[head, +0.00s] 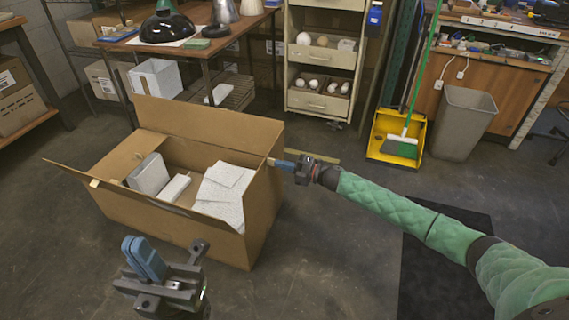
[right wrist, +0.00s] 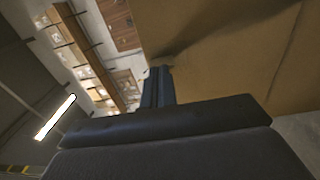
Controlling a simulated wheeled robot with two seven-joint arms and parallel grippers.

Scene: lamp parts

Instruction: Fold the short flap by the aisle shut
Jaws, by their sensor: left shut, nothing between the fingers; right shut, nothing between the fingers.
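An open cardboard box (head: 165,222) stands on the floor. Its long back flap (head: 205,128) stands up, and a narrow flap (head: 72,170) juts out at the left front corner. At the right short side, the cardboard (head: 262,200) rises beside my right gripper (head: 272,162). I cannot tell wall from flap there. The right gripper is shut and empty, its blue fingertips at the upper right edge. In the right wrist view its fingers (right wrist: 158,85) are against or close to brown cardboard (right wrist: 225,50); contact is unclear. My left gripper (head: 145,258) is shut and empty, in front of the box.
The box holds a grey block (head: 148,174), a white roll (head: 174,188) and white sheets (head: 224,192). A yellow dustpan (head: 386,140) and grey bin (head: 463,122) stand at the back right. A dark mat (head: 440,265) lies under my right arm.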

